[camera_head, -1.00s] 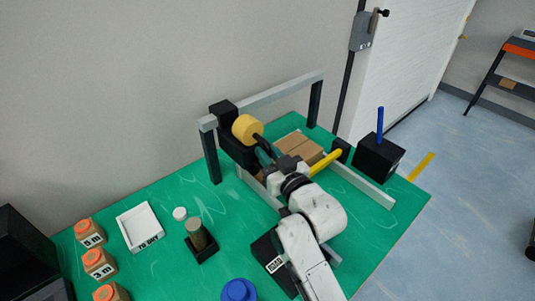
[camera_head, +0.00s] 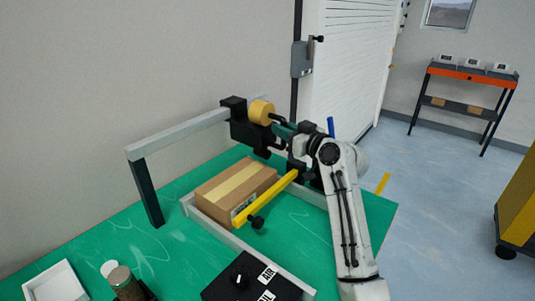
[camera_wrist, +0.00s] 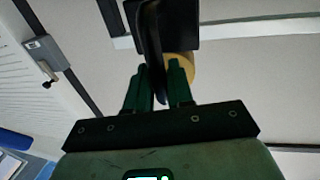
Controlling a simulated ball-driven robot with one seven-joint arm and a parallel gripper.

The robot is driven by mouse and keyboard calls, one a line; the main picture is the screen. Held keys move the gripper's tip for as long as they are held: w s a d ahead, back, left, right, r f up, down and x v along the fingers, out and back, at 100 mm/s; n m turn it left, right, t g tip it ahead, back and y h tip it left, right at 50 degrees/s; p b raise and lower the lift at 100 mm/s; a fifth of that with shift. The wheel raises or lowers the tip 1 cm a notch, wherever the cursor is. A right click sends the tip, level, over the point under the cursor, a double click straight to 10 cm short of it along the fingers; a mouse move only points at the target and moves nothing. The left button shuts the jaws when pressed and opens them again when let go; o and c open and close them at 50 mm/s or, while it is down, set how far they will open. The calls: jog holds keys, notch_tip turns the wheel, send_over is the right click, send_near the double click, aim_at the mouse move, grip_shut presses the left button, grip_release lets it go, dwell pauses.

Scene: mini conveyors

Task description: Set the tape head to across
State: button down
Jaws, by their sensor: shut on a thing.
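The tape head (camera_head: 240,128) is a black block with a tan tape roll (camera_head: 261,112), mounted on a grey overhead rail (camera_head: 185,130). It is toward the rail's right end, away from the left dark post (camera_head: 147,195). My gripper (camera_head: 281,127) is shut on the tape head's black handle, right of the roll. In the wrist view, my gripper's green fingers (camera_wrist: 160,90) stand either side of the dark handle (camera_wrist: 149,35), with the tape roll (camera_wrist: 181,66) behind.
A taped cardboard box (camera_head: 236,190) lies between grey side rails below. A yellow bar (camera_head: 268,198) with a black knob crosses in front of the box. A black control box (camera_head: 255,283) and white tray (camera_head: 55,284) are nearer. Blue lever (camera_head: 331,126) shows behind my arm.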

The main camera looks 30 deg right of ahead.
jog(key=shift+w+d+b, duration=0.2)
jog(key=shift+d+b, duration=0.05)
jog(key=shift+d, duration=0.45)
jog(key=shift+w+d+b, duration=0.2)
jog(key=shift+d+b, duration=0.05)
jog(key=shift+d, duration=0.4)
jog(key=c, duration=1.2)
grip_release()
jog(key=shift+o, duration=0.2)
jog(key=s+d, duration=0.1)
jog(key=s, duration=0.9)
jog(key=shift+s, duration=0.35)
jog(key=shift+d, duration=0.1)
